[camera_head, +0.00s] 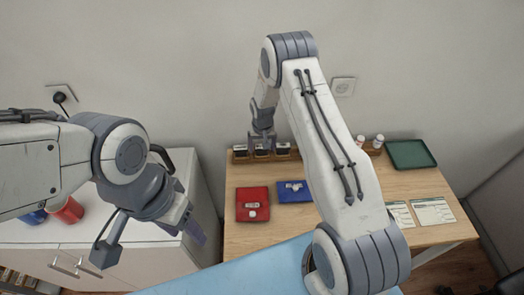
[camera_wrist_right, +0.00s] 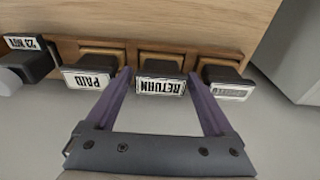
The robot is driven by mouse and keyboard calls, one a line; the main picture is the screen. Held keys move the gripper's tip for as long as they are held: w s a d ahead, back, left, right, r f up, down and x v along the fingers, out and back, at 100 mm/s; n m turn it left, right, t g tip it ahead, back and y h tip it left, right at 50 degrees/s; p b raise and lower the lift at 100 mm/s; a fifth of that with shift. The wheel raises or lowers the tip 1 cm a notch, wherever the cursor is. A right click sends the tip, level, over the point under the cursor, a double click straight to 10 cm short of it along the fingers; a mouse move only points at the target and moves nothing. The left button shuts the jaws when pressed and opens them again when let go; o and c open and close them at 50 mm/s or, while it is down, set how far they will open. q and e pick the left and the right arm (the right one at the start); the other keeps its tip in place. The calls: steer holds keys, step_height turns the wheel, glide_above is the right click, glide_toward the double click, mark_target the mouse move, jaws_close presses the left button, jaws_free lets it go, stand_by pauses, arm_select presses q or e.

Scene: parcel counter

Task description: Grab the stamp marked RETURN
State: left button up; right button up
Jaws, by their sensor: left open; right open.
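The RETURN stamp (camera_wrist_right: 161,85), a dark block with a white label, sits in a slot of a wooden rack (camera_wrist_right: 211,57) in the right wrist view. Its label appears upside down. My right gripper (camera_wrist_right: 159,76) is open, with one purple finger on each side of this stamp; I cannot tell whether they touch it. The PAID stamp (camera_wrist_right: 88,78) is to its left. In the head view my right gripper (camera_head: 263,138) is over the rack, and labels are too small to read. My left gripper (camera_head: 152,240) is open and empty near the white cabinet.
Another stamp (camera_wrist_right: 227,90) with an unreadable label is just right of the fingers. The wooden table (camera_head: 300,222) holds a red pad (camera_head: 252,213), a blue pad (camera_head: 293,198), paper forms (camera_head: 432,211) and a green tray (camera_head: 411,153). A white cabinet (camera_head: 190,255) stands at left.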

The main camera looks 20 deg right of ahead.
steer(key=c, duration=1.1)
steer(key=shift+r, duration=0.15)
